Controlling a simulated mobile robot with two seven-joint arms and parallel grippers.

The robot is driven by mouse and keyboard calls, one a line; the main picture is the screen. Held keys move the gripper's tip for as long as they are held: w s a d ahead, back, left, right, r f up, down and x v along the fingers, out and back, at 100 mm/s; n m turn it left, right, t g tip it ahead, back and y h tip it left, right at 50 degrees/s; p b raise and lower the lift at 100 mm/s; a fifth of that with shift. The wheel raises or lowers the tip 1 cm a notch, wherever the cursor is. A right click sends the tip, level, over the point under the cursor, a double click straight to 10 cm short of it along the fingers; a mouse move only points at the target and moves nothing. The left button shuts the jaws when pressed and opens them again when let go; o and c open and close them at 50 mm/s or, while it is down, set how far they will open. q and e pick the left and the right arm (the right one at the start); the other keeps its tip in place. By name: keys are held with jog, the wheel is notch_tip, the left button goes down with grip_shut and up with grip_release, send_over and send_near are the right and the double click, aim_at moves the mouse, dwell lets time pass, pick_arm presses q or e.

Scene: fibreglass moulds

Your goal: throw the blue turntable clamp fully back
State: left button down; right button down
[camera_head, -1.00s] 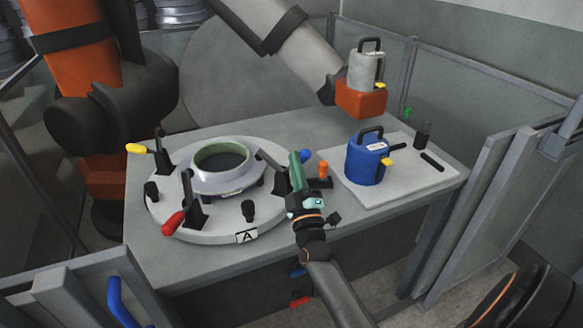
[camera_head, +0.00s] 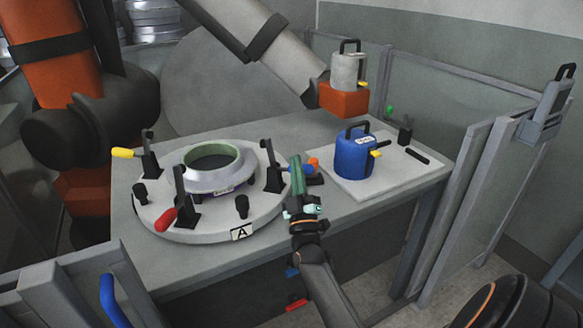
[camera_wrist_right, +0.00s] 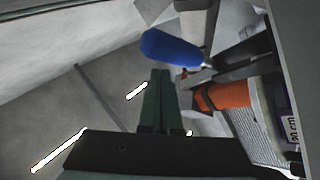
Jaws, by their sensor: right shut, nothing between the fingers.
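The turntable (camera_head: 215,232) is a pale round plate on the table, carrying a ring-shaped mould (camera_head: 213,175). The blue turntable clamp (camera_head: 272,176) is at its right side. Its dark bar stands up, away from the ring, and its blue handle (camera_head: 308,169) points outward to the right, partly hidden by my gripper. In the right wrist view the blue handle (camera_wrist_right: 171,48) lies just beyond the fingertips. My right gripper (camera_head: 297,158) is shut and empty, its green fingers beside the handle; contact cannot be told. My left gripper is out of view.
An orange-handled item (camera_head: 313,162) sits close behind my fingers. A blue pot (camera_head: 354,155) stands on a pale board (camera_head: 385,185) to the right. A red-handled clamp (camera_head: 166,219) and a yellow-handled clamp (camera_head: 123,153) stand on the turntable. An orange robot arm (camera_head: 55,60) is behind.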

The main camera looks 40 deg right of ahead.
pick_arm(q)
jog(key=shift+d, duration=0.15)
pick_arm(e)
jog(key=shift+s+d+f, duration=0.2)
jog(key=shift+s+f, duration=0.05)
jog(key=shift+f, duration=0.5)
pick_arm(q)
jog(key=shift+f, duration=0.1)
pick_arm(e)
jog(key=shift+f, duration=0.1)
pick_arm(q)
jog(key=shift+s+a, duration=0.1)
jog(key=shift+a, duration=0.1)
